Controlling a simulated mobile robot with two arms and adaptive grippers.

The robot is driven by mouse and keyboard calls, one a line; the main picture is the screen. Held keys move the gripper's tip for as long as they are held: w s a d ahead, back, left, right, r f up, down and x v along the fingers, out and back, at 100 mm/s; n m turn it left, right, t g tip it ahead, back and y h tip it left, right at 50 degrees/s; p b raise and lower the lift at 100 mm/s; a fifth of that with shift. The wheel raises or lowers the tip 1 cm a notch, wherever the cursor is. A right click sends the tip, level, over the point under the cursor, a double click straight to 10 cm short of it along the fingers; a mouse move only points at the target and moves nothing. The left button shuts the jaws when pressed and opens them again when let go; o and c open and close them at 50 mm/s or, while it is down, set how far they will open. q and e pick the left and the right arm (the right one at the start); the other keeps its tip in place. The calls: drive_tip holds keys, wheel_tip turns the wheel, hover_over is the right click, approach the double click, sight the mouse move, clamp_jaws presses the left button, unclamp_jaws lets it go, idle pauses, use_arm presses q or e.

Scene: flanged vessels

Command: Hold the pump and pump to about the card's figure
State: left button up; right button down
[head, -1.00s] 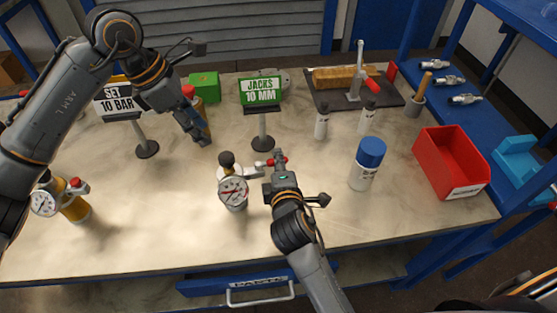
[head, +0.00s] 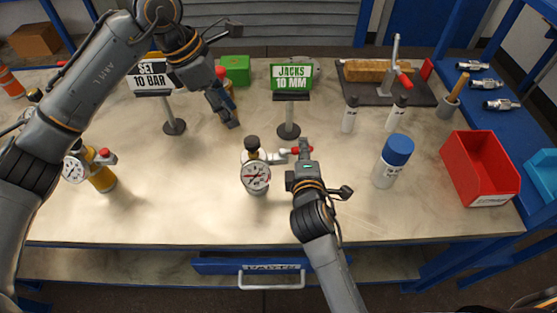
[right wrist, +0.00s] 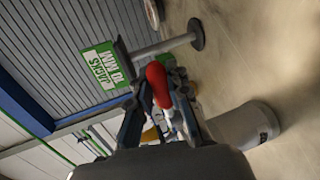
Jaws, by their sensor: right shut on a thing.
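The pump (head: 257,187) stands upright on the bench in the head view, with a black knob on top and a round dial (head: 256,176) on its front. Its lever points right and ends in a red grip (right wrist: 158,84). My right gripper (head: 303,148) is shut on the red grip, which shows between its fingers in the right wrist view. My left gripper (head: 225,112) hangs behind and left of the pump, apart from it; its jaw opening is unclear. One card (head: 151,77) reads "SET 10 BAR"; a green card (head: 291,77) reads "JACKS 10 MM". The needle reading is too small to tell.
A yellow gauged vessel (head: 102,175) stands at left. A blue-capped canister (head: 391,165) and a red bin (head: 478,170) stand right. Two white bottles (head: 349,117) and a dark board (head: 420,96) are behind. The bench front is clear.

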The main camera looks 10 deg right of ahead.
sight(251, 140)
use_arm(q)
drive_tip(key=shift+o, duration=0.2)
idle(0.6)
drive_tip(key=o, duration=0.3)
drive_tip(key=shift+r, duration=0.15)
drive_tip(key=shift+o, duration=0.4)
drive_tip(key=shift+a+r+m, duration=0.4)
drive_tip(key=shift+a+r, duration=0.15)
drive_tip(key=shift+r, duration=0.35)
drive_tip(key=x, duration=1.2)
drive_tip(key=shift+d+r, duration=0.15)
drive_tip(key=shift+d, duration=0.1)
